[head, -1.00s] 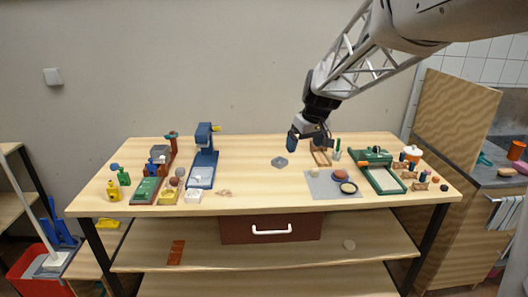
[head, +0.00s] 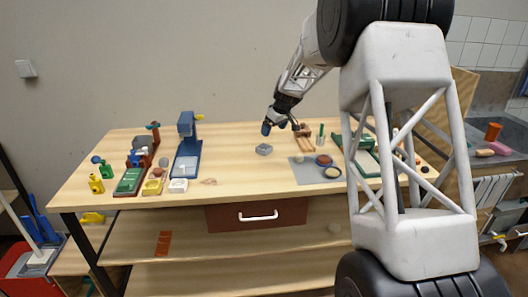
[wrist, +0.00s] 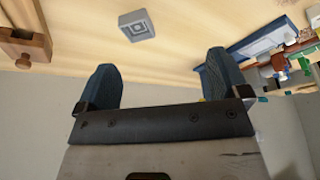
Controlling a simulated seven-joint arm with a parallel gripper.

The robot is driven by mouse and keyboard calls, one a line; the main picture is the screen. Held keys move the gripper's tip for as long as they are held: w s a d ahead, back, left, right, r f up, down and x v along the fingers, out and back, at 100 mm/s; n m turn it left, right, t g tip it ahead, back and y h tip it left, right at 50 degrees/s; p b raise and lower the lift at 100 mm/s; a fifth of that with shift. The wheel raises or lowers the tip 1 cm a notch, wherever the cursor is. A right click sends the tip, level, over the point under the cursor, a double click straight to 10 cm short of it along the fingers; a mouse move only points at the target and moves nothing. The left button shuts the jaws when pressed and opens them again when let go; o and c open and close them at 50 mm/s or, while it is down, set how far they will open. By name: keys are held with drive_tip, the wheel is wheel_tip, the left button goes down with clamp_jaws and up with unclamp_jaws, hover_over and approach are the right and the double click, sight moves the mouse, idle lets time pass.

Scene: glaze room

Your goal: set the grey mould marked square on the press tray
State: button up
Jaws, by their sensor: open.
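The grey mould (head: 263,149) lies on the bare middle of the tabletop. In the wrist view it is a small grey block (wrist: 137,27) with a square mark on its upper face. My gripper (head: 274,125) is open and empty, above and slightly behind the mould, apart from it. Its two blue fingers show in the wrist view (wrist: 162,66), with the mould beyond them. A blue press (head: 186,130) with a yellow handle stands to the left. Its flat blue base, which looks like the press tray (head: 184,172), has a pale piece at its front end.
A grey mat (head: 301,174) with round pieces lies right of the mould, a wooden stand (head: 304,138) behind it. A green device (head: 359,158) is partly hidden by my arm. Bottles and a green tray (head: 131,181) crowd the left end. Table between mould and press is mostly clear.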

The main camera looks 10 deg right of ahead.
drive_tip(key=n, duration=0.1)
approach(266, 146)
drive_tip(key=shift+s+a+f, duration=0.2)
drive_tip(key=shift+s, duration=0.4)
drive_tip(key=shift+s+a+f, duration=0.15)
drive_tip(key=shift+s+a, duration=0.1)
drive_tip(key=shift+s, duration=0.35)
drive_tip(key=shift+x, duration=1.25)
drive_tip(key=shift+a+f, duration=0.1)
drive_tip(key=shift+x, duration=2.5)
drive_tip(key=c, duration=1.1)
